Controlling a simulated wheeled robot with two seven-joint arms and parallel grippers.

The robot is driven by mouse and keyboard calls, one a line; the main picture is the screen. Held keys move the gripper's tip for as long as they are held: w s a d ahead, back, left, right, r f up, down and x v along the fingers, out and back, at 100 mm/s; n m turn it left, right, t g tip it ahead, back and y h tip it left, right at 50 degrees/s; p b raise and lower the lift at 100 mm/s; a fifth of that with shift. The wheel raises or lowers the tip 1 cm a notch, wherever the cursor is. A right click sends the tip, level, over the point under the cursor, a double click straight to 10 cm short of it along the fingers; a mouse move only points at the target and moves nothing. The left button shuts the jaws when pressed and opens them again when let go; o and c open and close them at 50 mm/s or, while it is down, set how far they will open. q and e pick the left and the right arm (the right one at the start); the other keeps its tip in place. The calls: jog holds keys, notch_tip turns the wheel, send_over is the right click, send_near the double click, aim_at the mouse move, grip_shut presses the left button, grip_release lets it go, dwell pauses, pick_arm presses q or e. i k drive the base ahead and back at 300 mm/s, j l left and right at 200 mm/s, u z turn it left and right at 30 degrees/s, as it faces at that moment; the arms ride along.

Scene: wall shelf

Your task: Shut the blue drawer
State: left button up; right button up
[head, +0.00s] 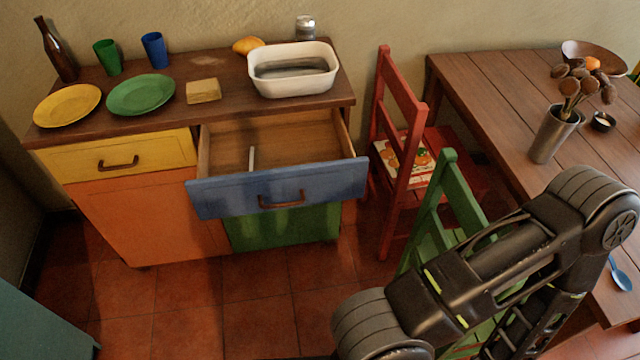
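The blue drawer (230,198) is pulled out from the right half of the wooden cabinet. Its front has a brown handle (281,199), and a small whitish upright piece shows inside. A yellow drawer (85,161) to its left is shut. My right arm reaches in at the lower right, in front of the green chair. Its gripper is outside the picture. My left arm and gripper are not in view. Nothing touches the blue drawer front.
A red chair (397,95) stands just right of the drawer. A green chair (433,215) and a wooden table (480,95) are further right. A white basin (293,85), plates and cups stand on the cabinet top. The tiled floor (220,300) before the cabinet is clear.

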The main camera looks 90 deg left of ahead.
aim_at(309, 157)
jog(key=k+u, duration=0.2)
jog(key=u, duration=3.85)
jog(key=k+l, duration=0.15)
jog(key=l, duration=0.2)
jog(key=k+l, duration=0.15)
jog(key=l, duration=0.25)
jog(key=k+l, duration=0.15)
jog(key=l, duration=0.2)
jog(key=k+l, duration=0.15)
jog(key=l, duration=0.2)
